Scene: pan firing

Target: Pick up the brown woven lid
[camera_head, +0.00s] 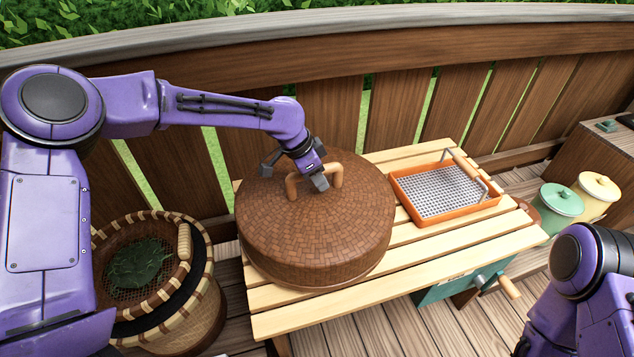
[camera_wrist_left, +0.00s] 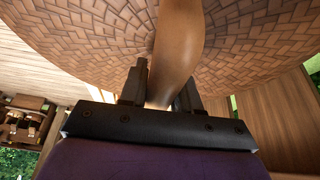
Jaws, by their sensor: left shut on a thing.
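The brown woven lid (camera_head: 290,235) is a large round dome with an arched tan wooden handle (camera_head: 337,176) on top. It sits on the slatted wooden table, towards its left end, and looks level. My left gripper (camera_head: 316,180) is at the top of the lid, shut on the handle. In the left wrist view the handle (camera_wrist_left: 178,50) runs between the two fingers of the left gripper (camera_wrist_left: 160,88), with the lid's weave (camera_wrist_left: 250,45) behind it. What lies under the lid is hidden. My right arm shows at the lower right, but its gripper is out of view.
An orange tray (camera_head: 402,196) with a mesh and a handle stands right of the lid on the slatted table (camera_head: 440,262). A woven basket (camera_head: 190,312) with green leaves is at the left. Green and cream canisters (camera_head: 560,203) stand at the right. A wooden fence runs behind.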

